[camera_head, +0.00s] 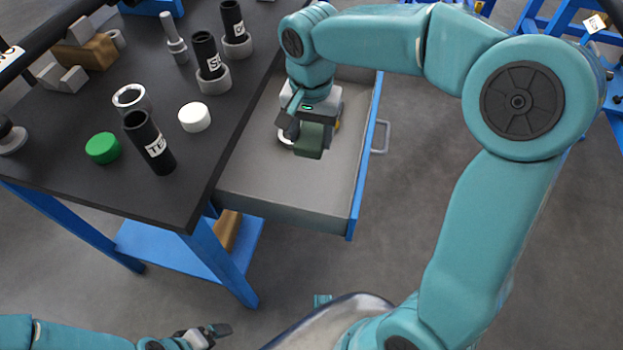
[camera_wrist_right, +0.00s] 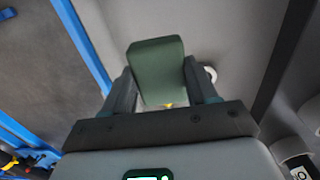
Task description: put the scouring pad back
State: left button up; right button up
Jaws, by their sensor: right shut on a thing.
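The scouring pad is a dark green block (camera_head: 309,142), held over the open drawer. My right gripper (camera_head: 312,127) is shut on it, with the pad sticking out past the fingers. In the right wrist view the pad (camera_wrist_right: 157,68) sits upright between the two dark fingers (camera_wrist_right: 163,88). The grey drawer (camera_head: 290,188) is pulled out from the right side of the dark table; whether the pad touches its floor I cannot tell. My left gripper (camera_head: 208,334) is low at the bottom of the head view, away from the table; its jaws are too small to judge.
A white ring (camera_head: 285,136) lies in the drawer beside the pad, partly hidden. On the table (camera_head: 105,185) stand black labelled cylinders (camera_head: 150,143), a white disc (camera_head: 194,117) and a green disc (camera_head: 102,148). The drawer's front part is bare; its handle (camera_head: 381,137) faces right.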

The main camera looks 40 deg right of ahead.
aim_at(311, 183)
notch_tip(311, 183, down, 14)
jog(key=b, duration=0.2)
jog(key=shift+r+b, duration=0.2)
jog(key=shift+b, duration=0.15)
jog(key=shift+f, duration=0.1)
jog(key=o, duration=0.9)
jog(key=shift+o, duration=0.2)
jog(key=shift+r, duration=0.25)
notch_tip(311, 183, up, 12)
jog(key=p, duration=0.3)
jog(key=shift+f, duration=0.1)
